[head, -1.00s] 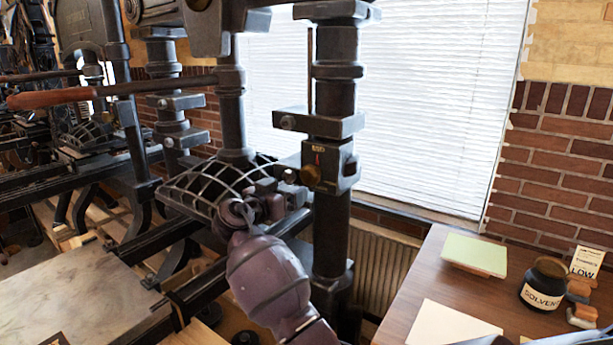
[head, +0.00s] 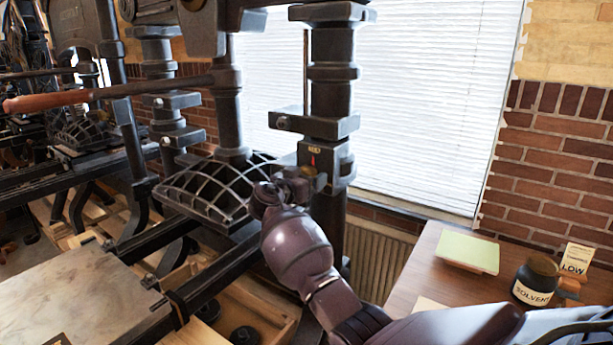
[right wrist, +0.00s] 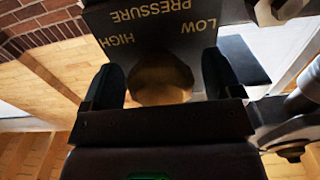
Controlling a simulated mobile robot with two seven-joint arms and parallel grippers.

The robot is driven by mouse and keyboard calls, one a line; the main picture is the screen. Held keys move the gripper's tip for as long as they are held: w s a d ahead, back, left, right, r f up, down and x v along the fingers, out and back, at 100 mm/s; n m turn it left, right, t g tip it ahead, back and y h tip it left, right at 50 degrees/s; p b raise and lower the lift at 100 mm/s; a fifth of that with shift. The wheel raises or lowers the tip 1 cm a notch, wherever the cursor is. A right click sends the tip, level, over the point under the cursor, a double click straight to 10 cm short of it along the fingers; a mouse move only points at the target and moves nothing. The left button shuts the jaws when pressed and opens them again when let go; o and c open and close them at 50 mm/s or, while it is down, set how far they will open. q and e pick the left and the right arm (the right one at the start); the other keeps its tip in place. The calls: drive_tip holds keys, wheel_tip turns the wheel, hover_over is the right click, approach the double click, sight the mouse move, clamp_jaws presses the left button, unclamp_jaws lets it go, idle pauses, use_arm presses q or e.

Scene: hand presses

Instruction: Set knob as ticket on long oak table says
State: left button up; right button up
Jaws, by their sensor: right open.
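The brass knob (right wrist: 160,80) sits on a dark block lettered PRESSURE, HIGH and LOW, upside down in the right wrist view. My right gripper (right wrist: 162,84) is open, with one finger on each side of the knob; I cannot tell whether they touch it. In the head view my right gripper (head: 308,184) is at the block on the press column and covers most of the knob. A small red mark shows just above it. The ticket (head: 577,260) stands on the oak table (head: 415,272) and reads LOW in large letters. My left gripper is not in view.
A solvent jar (head: 536,282) stands before the ticket, and a pale green pad (head: 468,252) lies left of it. The press's ribbed platen (head: 205,190) and long wooden-handled lever (head: 60,98) are left of my right arm. A radiator (head: 378,255) is behind.

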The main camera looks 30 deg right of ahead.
drive_tip(key=shift+c, duration=0.5)
drive_tip(key=c, duration=0.8)
